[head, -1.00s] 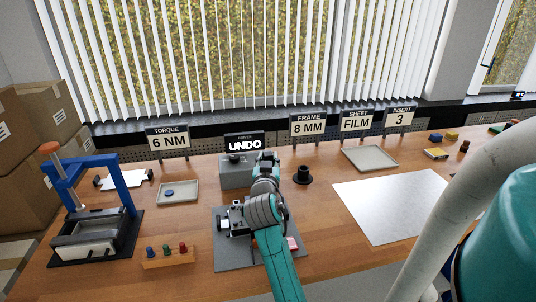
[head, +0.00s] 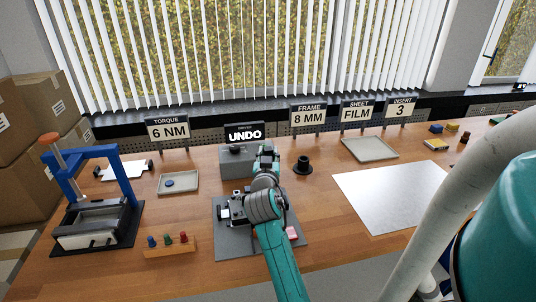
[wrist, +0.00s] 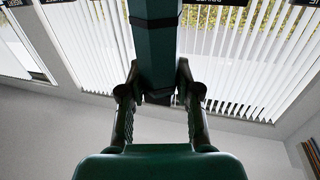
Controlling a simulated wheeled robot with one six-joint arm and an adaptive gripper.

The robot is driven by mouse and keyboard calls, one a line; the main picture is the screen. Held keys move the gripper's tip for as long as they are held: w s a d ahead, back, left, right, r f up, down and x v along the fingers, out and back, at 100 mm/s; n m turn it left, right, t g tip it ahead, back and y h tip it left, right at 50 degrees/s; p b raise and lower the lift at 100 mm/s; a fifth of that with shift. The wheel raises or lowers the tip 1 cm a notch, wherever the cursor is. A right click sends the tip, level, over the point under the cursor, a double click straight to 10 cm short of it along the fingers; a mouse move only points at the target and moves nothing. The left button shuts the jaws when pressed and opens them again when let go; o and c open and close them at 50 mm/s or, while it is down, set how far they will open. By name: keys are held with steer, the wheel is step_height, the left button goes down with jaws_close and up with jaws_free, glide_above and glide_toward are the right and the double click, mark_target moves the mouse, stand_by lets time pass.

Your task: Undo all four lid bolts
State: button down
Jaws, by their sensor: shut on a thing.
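My gripper (head: 266,153) is above the back of the work area in the head view, near the grey box (head: 234,164) under the UNDO sign (head: 244,133). In the wrist view my gripper (wrist: 158,88) is shut on a dark green square-sided tool (wrist: 154,45), which seems to be the driver. A fixture with a metal block (head: 237,208) stands on a grey plate (head: 232,245). My arm covers its right part. The lid bolts are too small or hidden to tell apart.
A blue press (head: 122,175) stands at the left. A wooden block with coloured pegs (head: 169,247) is in front. A black flanged part (head: 303,165) sits right of my gripper.

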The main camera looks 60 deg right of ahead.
steer(key=shift+f, duration=0.8)
stand_by(1.6)
steer(key=shift+r, duration=0.2)
stand_by(0.7)
steer(key=shift+r, duration=1.85)
